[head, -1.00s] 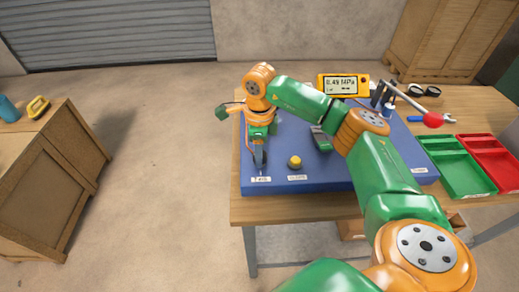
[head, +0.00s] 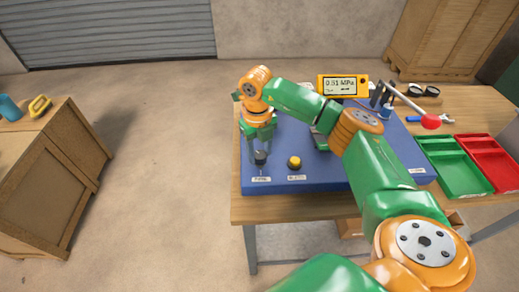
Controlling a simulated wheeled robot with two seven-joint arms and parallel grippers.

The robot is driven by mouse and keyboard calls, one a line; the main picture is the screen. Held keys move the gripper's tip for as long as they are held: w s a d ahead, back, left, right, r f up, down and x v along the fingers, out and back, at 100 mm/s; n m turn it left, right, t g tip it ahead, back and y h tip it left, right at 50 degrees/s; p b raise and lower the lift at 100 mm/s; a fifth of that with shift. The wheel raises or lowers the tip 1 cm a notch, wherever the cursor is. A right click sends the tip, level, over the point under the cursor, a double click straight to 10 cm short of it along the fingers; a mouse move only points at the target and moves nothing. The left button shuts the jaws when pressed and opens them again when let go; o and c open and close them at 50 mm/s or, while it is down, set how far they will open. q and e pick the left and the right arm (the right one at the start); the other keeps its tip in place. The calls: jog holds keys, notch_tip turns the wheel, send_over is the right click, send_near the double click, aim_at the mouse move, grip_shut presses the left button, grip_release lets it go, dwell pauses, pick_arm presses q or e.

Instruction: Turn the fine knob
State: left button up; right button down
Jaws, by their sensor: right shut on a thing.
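The fine knob (head: 260,158) is a small dark knob at the front left of the blue panel (head: 325,181), behind a small white label. My right gripper (head: 260,150) points down over it and is shut on it; the fingers hide part of the knob. A yellow gauge (head: 343,85) at the back of the panel has a display that seems to read 0.51 MPa. My left gripper is not in view.
A yellow knob (head: 294,162) stands close to the right of the fine knob. A lever with a red ball end (head: 431,121) sticks out at the back right. A green tray (head: 455,166) and a red tray (head: 490,160) lie on the table's right side.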

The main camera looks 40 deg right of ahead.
jog(key=m, duration=0.3)
jog(key=shift+m+p, duration=0.3)
jog(key=shift+p, duration=0.05)
jog(key=m+p, duration=0.1)
jog(key=m, duration=0.2)
jog(key=shift+m, duration=0.3)
jog(key=m+p, duration=0.1)
jog(key=m, duration=0.2)
jog(key=shift+m, duration=0.4)
jog(key=m+p, duration=0.1)
jog(key=m, duration=0.2)
jog(key=shift+m, duration=0.3)
jog(key=m+p, duration=0.2)
jog(key=m, duration=0.1)
jog(key=shift+r+m, duration=0.1)
jog(key=shift+m, duration=0.2)
jog(key=m+p, duration=0.2)
jog(key=m, duration=0.1)
jog(key=shift+m+y+p, duration=0.3)
jog(key=m+p, duration=0.2)
jog(key=m, duration=0.2)
jog(key=shift+d+p, duration=0.1)
jog(key=shift+p, duration=0.25)
jog(key=shift+m+p, duration=0.55)
jog(key=shift+m, duration=0.35)
